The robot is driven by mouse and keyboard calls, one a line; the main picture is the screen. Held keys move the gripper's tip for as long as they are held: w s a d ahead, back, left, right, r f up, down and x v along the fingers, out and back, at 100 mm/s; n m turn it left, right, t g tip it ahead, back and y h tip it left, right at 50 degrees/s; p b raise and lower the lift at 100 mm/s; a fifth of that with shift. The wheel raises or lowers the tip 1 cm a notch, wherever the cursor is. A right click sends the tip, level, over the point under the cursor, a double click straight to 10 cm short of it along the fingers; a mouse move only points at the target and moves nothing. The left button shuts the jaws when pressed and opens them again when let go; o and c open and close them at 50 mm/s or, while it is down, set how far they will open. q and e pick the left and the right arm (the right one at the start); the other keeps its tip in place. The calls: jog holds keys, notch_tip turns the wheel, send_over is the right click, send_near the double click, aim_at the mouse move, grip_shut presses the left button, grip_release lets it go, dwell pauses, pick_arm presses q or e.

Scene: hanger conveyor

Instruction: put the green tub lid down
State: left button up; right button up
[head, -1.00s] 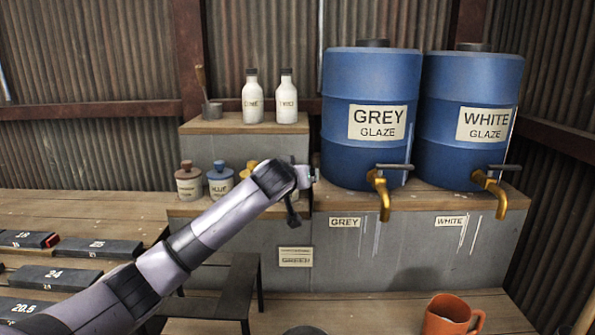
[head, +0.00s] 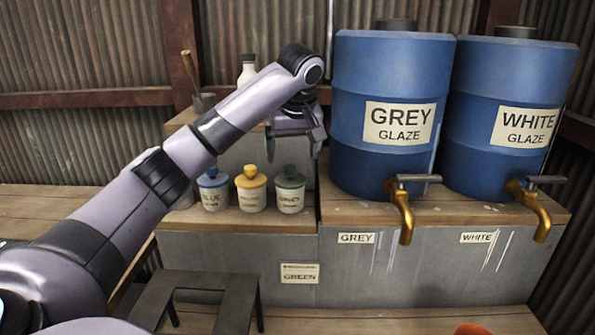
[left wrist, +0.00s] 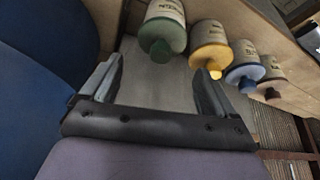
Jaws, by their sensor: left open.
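The green tub (head: 290,200) stands at the right end of a row of glaze tubs on the wooden shelf. Its green lid (head: 290,179) with a round knob sits on top of it. My left gripper (head: 300,138) is above the lid, apart from it, with its fingers partly hidden by its own body. In the left wrist view the gripper (left wrist: 157,68) is open and empty. The green lid (left wrist: 161,42) shows there just beyond the gap between the fingers. My right gripper is not in view.
The yellow-lidded tub (head: 251,193) and blue-lidded tub (head: 214,192) stand close on the left. The grey glaze barrel (head: 390,165) with its brass tap (head: 401,215) is close on the right. A white bottle (head: 248,70) stands behind my arm. A dark stool (head: 205,290) is below.

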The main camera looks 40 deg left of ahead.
aim_at(291, 167)
pick_arm(q)
jog(key=shift+a+r, duration=0.1)
jog(key=shift+a, duration=0.05)
jog(key=shift+a+f, duration=0.1)
jog(key=shift+f, duration=0.1)
jog(key=x, duration=0.3)
jog(key=p+x, duration=0.1)
jog(key=x, duration=0.2)
jog(key=shift+f, duration=0.3)
jog(key=c, duration=0.9)
jog(key=shift+r, duration=0.15)
notch_tip(291, 167, up, 20)
